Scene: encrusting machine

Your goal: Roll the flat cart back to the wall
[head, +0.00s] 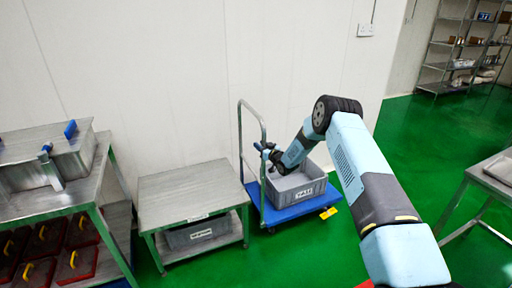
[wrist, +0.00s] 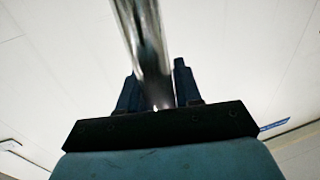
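The flat cart has a blue deck (head: 285,215) and a tall metal push handle (head: 240,135) at its left end. It stands on the green floor, near the white wall. A grey crate (head: 312,193) rests on the deck. My gripper (head: 266,150) is at the handle's right-hand upright, above the crate. In the wrist view, the metal bar (wrist: 142,40) runs between the two fingers of my gripper (wrist: 158,90), which sit close on both sides of it. The gripper looks shut on the bar. The fingertips are small and partly hidden in the head view.
A low metal table (head: 190,185) stands just left of the cart, with a grey bin on its lower shelf. A steel bench (head: 85,195) is farther left. Another metal table (head: 495,185) is at the right edge. Green floor (head: 420,140) is clear right of the cart.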

